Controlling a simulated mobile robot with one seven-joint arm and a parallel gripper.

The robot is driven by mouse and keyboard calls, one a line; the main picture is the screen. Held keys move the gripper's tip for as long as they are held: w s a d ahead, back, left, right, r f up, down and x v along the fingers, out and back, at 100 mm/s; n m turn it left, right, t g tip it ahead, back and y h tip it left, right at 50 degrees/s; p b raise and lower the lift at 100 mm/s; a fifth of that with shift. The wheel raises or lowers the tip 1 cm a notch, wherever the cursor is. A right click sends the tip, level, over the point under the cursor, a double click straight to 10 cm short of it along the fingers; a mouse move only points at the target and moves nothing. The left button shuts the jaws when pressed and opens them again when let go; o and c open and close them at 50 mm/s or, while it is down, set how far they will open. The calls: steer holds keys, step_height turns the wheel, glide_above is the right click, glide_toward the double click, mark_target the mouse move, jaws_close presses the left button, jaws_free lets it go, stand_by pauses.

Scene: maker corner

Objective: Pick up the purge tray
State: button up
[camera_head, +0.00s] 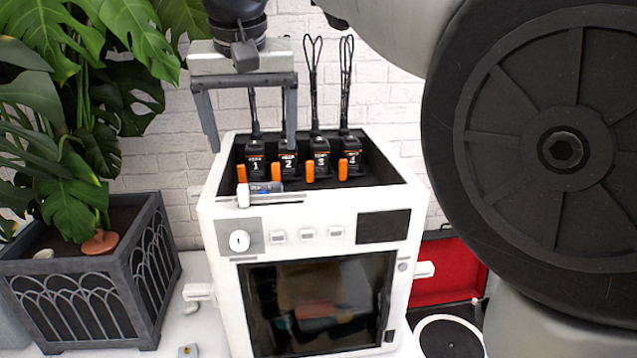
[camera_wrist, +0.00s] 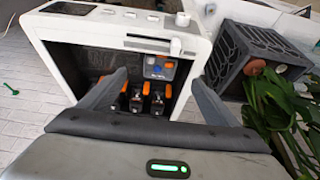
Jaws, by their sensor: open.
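A small grey tray with blue and orange patches, which looks like the purge tray (camera_wrist: 160,67), sits inside the machine's open top, against its front wall. In the head view only a grey and blue bit of it (camera_head: 266,187) shows above the front rim; the rest is hidden. My gripper (camera_head: 252,148) points down over the left part of the open top, fingers spread and empty. In the wrist view, my gripper (camera_wrist: 160,78) has its fingertips on either side of the tray in the picture. I cannot tell the height between them.
The white machine (camera_head: 225,215) has several numbered black cartridges (camera_head: 318,158) with orange tabs and tall cables behind the tray. A white knob and slot are at its front rim. A planter (camera_head: 95,280) with large leaves stands left. A red-lined case (camera_head: 440,270) is open right.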

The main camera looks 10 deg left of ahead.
steer(key=b+x, duration=0.1)
steer(key=x, duration=1)
steer(key=shift+w+f, duration=0.1)
steer(key=shift+f, duration=0.15)
steer(key=shift+x, duration=2.6)
steer(key=shift+w+a, duration=0.1)
steer(key=shift+a, duration=0.05)
